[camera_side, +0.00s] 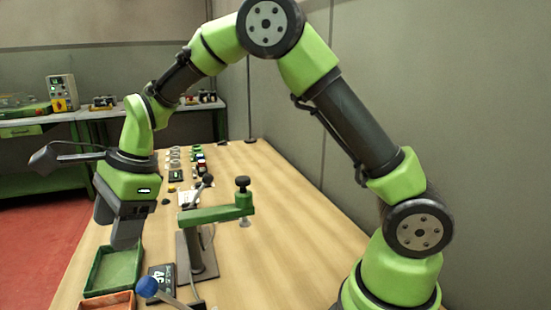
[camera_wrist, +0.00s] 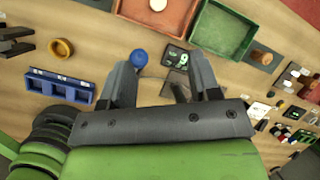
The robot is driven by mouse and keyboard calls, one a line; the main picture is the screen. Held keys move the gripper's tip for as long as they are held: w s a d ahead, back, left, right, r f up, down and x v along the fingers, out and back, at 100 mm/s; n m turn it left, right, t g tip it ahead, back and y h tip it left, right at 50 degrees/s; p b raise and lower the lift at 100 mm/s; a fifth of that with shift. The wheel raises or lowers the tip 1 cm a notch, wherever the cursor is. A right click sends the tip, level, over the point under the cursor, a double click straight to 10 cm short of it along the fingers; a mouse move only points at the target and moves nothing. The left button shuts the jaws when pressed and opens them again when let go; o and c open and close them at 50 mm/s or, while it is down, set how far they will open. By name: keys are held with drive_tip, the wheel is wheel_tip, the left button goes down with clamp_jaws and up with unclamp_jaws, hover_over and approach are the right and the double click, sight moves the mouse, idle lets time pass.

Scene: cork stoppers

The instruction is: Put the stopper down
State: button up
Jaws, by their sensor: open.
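My gripper (camera_side: 122,240) is open and points down over the green tray in the side view. In the wrist view its two fingers (camera_wrist: 162,66) stand wide apart, and I see no stopper between them. One cork stopper (camera_wrist: 262,57) stands by the end of the green tray (camera_wrist: 222,30). The side view shows the green tray (camera_side: 87,268) but no stopper that I can make out.
A blue rack (camera_wrist: 58,86) is left in the wrist view. The table's right side is clear.

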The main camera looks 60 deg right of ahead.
drive_tip(key=s+d+r+n+t, duration=0.1)
drive_tip(key=s+d+r+n, duration=0.25)
drive_tip(key=s+r, duration=0.25)
drive_tip(key=s+d+r+n+t, duration=0.1)
drive_tip(key=s+d+r+n, duration=0.1)
drive_tip(key=s+r+n, duration=0.35)
drive_tip(key=s+d+n+t+h, duration=0.1)
drive_tip(key=s+d+n+t, duration=0.1)
drive_tip(key=s+n, duration=0.5)
drive_tip(key=s+d, duration=0.1)
drive_tip(key=s, duration=0.4)
drive_tip(key=shift+d+n+h, duration=0.25)
drive_tip(key=shift+n+h, duration=0.05)
drive_tip(key=shift+h, duration=0.1)
drive_tip(key=shift+f, duration=0.1)
